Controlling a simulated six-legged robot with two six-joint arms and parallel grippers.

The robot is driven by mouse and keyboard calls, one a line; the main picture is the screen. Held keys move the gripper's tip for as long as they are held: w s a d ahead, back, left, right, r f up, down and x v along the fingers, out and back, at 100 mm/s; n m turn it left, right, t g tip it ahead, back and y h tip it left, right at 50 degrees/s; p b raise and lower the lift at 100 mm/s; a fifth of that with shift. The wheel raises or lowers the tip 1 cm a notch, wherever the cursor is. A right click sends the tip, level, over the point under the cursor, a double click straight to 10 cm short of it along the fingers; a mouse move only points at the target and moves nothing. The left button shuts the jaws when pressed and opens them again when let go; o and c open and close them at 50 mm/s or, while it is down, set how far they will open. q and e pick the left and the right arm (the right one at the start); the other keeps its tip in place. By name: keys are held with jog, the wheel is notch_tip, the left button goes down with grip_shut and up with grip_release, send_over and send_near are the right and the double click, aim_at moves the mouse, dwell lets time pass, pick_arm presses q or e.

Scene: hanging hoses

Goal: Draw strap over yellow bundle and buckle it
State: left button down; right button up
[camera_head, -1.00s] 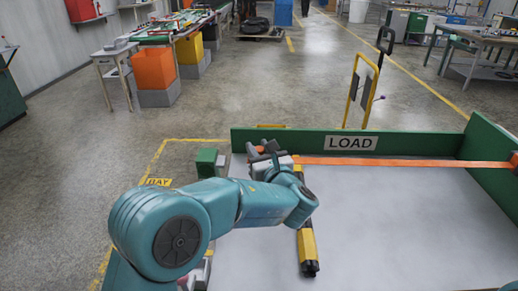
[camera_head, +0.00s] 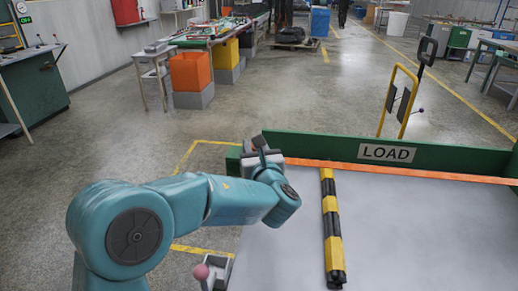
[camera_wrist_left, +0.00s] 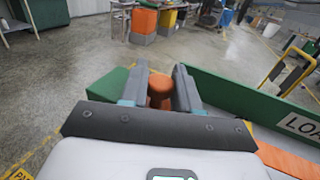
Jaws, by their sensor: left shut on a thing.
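The yellow and black bundle (camera_head: 332,225) lies lengthwise on the grey bed. The orange strap (camera_head: 400,172) runs along the green back board from the right and crosses the bundle's far end; it also shows in the left wrist view (camera_wrist_left: 285,160). My left gripper (camera_head: 262,148) is left of the bundle, at the bed's far left corner. In the wrist view its fingers are closed on a rust-orange end piece (camera_wrist_left: 160,90), seemingly the strap's. A green block (camera_wrist_left: 117,84) is just left of the fingers. I cannot make out a buckle. My right gripper is not in view.
The green back board (camera_head: 460,155) carries a LOAD sign (camera_head: 387,153). A pink-knobbed lever (camera_head: 201,272) stands at the bed's left edge. A yellow handle frame (camera_head: 403,100) stands behind the board. The bed right of the bundle is clear.

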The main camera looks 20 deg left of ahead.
pick_arm(q)
jog(key=c, duration=0.9)
grip_release()
jog(key=shift+a+r, duration=0.3)
jog(key=shift+a, duration=0.05)
jog(key=shift+s, duration=0.1)
jog(key=shift+d, duration=0.1)
jog(key=shift+d+f, duration=0.1)
jog(key=shift+d, duration=0.05)
jog(key=shift+s+d+f, duration=0.1)
jog(key=shift+s+d, duration=0.15)
jog(key=shift+s, duration=0.05)
jog(key=v, duration=1.5)
jog(key=shift+s+b, duration=0.15)
jog(key=shift+b, duration=0.15)
jog(key=shift+d, duration=0.15)
